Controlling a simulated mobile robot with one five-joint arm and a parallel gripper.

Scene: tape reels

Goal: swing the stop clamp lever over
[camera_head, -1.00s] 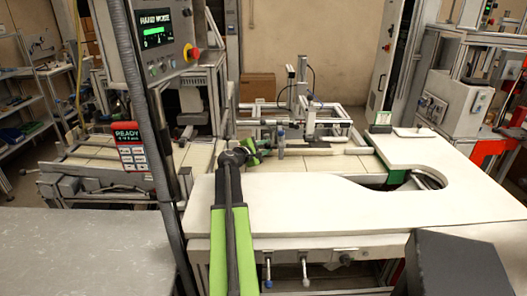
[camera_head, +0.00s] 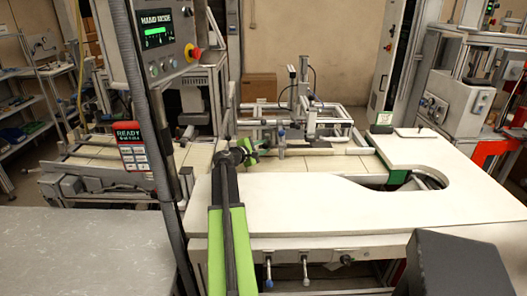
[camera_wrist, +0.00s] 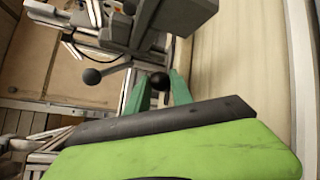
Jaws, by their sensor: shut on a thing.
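The stop clamp lever ends in a black ball knob (camera_wrist: 160,82), in the upper middle of the wrist view. My gripper (camera_wrist: 158,90) has its two green fingers shut on this knob, one on each side. A second black ball knob (camera_wrist: 92,76) is to the left, apart from the fingers. The grey clamp body (camera_wrist: 158,22) is above in the wrist view. In the head view my gripper (camera_head: 252,152) is small, beyond the white table, beside an upright grey post (camera_head: 281,143). The lever is too small to make out there.
A white table (camera_head: 320,205) with a rounded cutout lies in front. A metal gantry frame (camera_head: 305,105) stands behind the clamp area. A control panel (camera_head: 158,35) with a red button is at upper left, and a dark box (camera_head: 455,265) at lower right.

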